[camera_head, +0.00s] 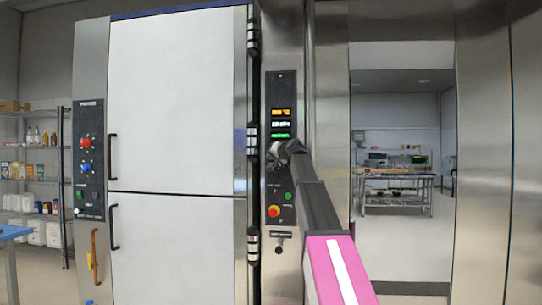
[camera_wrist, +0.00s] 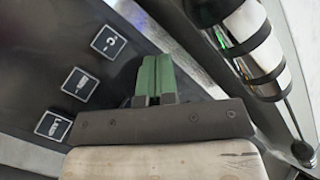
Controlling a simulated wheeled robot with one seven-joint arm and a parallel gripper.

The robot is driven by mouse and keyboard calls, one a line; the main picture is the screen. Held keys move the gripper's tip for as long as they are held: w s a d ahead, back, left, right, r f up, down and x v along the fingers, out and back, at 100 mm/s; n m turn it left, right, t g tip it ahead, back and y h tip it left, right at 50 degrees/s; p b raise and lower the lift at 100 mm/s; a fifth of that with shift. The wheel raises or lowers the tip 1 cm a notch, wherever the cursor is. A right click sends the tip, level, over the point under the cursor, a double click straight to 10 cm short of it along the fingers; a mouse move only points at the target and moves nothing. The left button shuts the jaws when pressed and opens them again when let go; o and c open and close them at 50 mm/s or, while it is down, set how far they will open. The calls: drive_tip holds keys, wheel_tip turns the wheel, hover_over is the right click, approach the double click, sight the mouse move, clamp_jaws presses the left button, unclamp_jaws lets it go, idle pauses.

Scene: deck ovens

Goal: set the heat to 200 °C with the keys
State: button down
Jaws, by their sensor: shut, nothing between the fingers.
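The control panel (camera_head: 268,180) is a black strip on the steel post right of the tall white doors. Its lit displays (camera_head: 281,124), amber above and green below, are too small to read. My gripper (camera_head: 284,149) is in front of the panel just below the displays and covers part of it. In the wrist view my gripper (camera_wrist: 155,78) has its green fingertips shut together with nothing between them. Several square marked keys or labels, such as the middle one (camera_wrist: 79,84), lie on the dark panel left of the fingertips. I cannot tell whether the fingertips touch the panel.
A red knob (camera_head: 274,211) and a green button (camera_head: 288,196) sit low on the panel. A metal cylinder, probably a hinge (camera_wrist: 257,45), is right of the fingers. Another panel with red and blue knobs (camera_head: 86,143) is left of the doors. A doorway (camera_head: 400,245) is open at right.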

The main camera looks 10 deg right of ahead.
drive_tip(key=shift+s, duration=0.15)
drive_tip(key=shift+s+a, duration=0.25)
drive_tip(key=shift+s, duration=0.4)
drive_tip(key=s, duration=0.1)
drive_tip(key=s+a, duration=0.1)
drive_tip(key=s, duration=0.2)
drive_tip(key=shift+s+a, duration=0.25)
drive_tip(key=shift+s, duration=0.1)
